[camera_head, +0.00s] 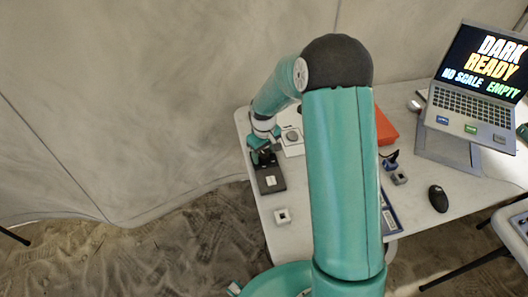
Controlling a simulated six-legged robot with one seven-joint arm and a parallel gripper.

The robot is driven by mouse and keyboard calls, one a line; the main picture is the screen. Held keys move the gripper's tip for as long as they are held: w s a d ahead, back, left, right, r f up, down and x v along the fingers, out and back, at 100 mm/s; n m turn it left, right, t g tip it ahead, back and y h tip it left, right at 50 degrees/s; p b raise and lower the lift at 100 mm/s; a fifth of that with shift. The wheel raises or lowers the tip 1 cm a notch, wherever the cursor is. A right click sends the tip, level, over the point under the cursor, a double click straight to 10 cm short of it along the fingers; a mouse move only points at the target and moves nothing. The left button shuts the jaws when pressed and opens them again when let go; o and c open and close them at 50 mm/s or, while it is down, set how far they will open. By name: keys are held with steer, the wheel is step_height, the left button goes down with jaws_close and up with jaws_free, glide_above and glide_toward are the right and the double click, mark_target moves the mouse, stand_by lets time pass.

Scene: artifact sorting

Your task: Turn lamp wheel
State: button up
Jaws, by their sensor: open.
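My gripper (263,158) points down at the left end of the white table, at the far edge of a dark box (270,180) with a small pale label or part on top. It is small in view; its fingertips and any contact with the box are hard to make out. I cannot clearly pick out a lamp wheel; it may be on the dark box or hidden by my gripper. A white device with a round top (292,138) stands just right of my gripper.
My arm hides the table's middle. A small white block (282,216) lies near the front. On the right are an orange item (386,128), a small blue-black object (391,160), a black mouse (438,198) and a laptop (474,85) on a stand reading "DARK READY NO SCALE EMPTY".

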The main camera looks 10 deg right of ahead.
steer(key=c, duration=1)
